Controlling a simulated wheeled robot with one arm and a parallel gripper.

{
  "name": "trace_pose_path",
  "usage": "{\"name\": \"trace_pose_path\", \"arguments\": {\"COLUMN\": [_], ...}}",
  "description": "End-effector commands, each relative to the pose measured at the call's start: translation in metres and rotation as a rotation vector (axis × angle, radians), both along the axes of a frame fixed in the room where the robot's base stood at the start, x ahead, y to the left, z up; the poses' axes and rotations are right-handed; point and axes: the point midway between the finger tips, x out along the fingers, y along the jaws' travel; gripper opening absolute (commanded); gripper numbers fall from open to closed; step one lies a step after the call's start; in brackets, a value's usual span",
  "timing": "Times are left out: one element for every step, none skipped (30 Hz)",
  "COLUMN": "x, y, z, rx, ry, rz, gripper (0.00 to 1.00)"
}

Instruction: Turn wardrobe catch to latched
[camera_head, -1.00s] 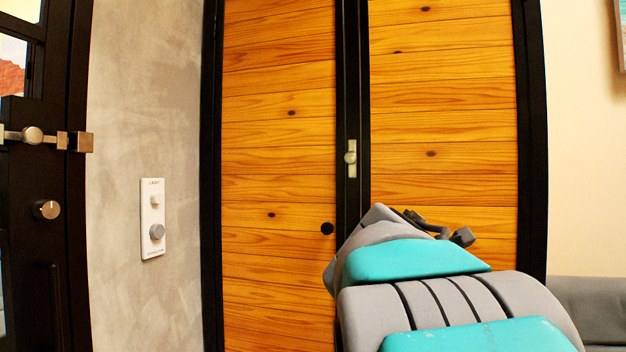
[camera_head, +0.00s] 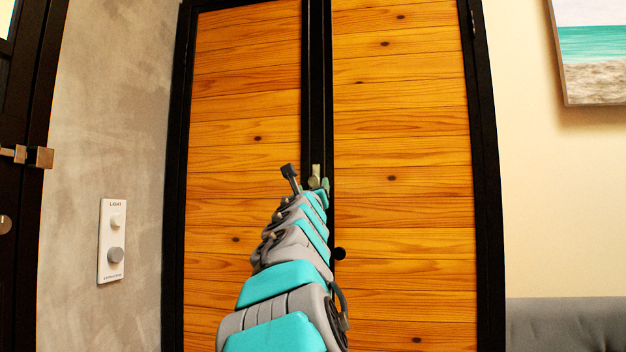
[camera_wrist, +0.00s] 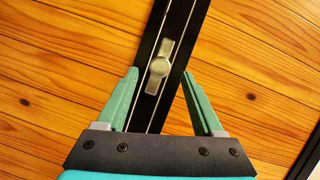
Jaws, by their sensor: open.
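The wardrobe catch (camera_wrist: 160,67) is a small metal plate with a round knob, set on the black strip between the two wooden doors. In the wrist view it lies along the strip, just beyond my fingertips and between their lines. In the head view the upper part of the catch (camera_head: 316,171) shows, its lower part hidden by my arm. My gripper (camera_wrist: 159,72) is open, with its two green fingers spread on either side of the strip and nothing between them. It is apart from the catch or close to it; the exact gap cannot be told.
The wardrobe's left door (camera_head: 245,110) and right door (camera_head: 400,130) appear closed. A light switch panel (camera_head: 112,241) is on the grey wall at left. A black-framed door with a metal latch (camera_head: 40,157) stands at far left. A grey sofa (camera_head: 565,325) and a picture (camera_head: 590,50) are at right.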

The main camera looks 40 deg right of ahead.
Motion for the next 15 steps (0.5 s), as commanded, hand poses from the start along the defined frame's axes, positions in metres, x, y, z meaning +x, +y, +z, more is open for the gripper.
{"name": "trace_pose_path", "arguments": {"x": [0.006, 0.009, 0.013, 0.016, 0.018, 0.021, 0.024, 0.026, 0.028, 0.03, 0.032, 0.034, 0.035, 0.036, 0.037], "y": [-0.005, -0.008, -0.011, -0.014, -0.016, -0.018, -0.02, -0.022, -0.025, -0.027, -0.029, -0.031, -0.033, -0.034, -0.035], "z": [0.007, 0.008, 0.01, 0.011, 0.013, 0.015, 0.016, 0.017, 0.018, 0.018, 0.019, 0.019, 0.019, 0.019, 0.02], "rx": [0.003, 0.003, 0.003, 0.003, 0.003, 0.002, 0.002, 0.001, 0.003, 0.003, 0.003, 0.004, 0.004, 0.004, 0.003], "ry": [-0.001, 0.0, 0.0, 0.001, -0.001, -0.001, -0.001, 0.0, 0.0, 0.001, 0.001, 0.001, 0.001, 0.001, 0.001], "rz": [0.002, 0.002, 0.002, 0.003, 0.004, 0.004, 0.004, 0.003, 0.004, 0.003, 0.003, 0.002, 0.002, 0.002, 0.001], "gripper": [0.69, 0.69, 0.69, 0.69, 0.69, 0.69, 0.69, 0.69, 0.69, 0.69, 0.69, 0.69, 0.69, 0.69, 0.69]}}
